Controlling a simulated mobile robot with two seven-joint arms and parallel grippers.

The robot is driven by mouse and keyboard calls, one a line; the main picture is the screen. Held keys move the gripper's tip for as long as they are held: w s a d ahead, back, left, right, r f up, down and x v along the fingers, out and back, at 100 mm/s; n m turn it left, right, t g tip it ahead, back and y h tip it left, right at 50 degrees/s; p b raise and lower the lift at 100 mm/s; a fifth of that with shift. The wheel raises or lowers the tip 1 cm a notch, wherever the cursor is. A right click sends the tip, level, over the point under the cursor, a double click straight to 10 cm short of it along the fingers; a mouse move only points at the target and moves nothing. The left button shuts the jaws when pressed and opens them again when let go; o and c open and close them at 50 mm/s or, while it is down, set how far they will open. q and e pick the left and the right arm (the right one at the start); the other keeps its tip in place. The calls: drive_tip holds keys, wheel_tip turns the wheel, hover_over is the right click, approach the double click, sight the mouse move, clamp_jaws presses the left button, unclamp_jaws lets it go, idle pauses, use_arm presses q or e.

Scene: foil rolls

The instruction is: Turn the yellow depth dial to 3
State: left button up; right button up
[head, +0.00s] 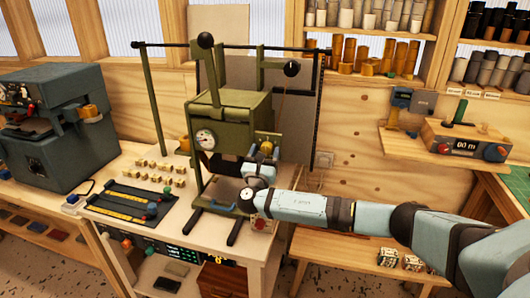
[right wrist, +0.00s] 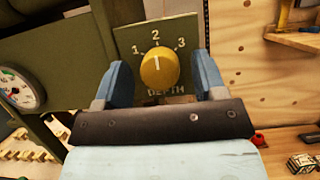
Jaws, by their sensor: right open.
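The yellow depth dial (right wrist: 160,68) is on a dark green plate (right wrist: 182,34) marked 1, 2, 3 and DEPTH in the right wrist view. Its white pointer line points up, near the 2. My right gripper (right wrist: 160,85) is open, with one blue finger on each side of the dial and a visible gap to it. My left gripper is not in view.
A round gauge (head: 205,139) is on the press front, left of my gripper. Long lever arms with a black ball (head: 291,69) stand above. A dark grey machine (head: 55,125) is at the left. Small blocks (head: 160,172) and a slider panel (head: 125,203) lie on the bench.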

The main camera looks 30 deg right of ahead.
drive_tip(key=c, duration=0.9)
drive_tip(key=shift+o, duration=0.2)
drive_tip(key=shift+f, duration=0.1)
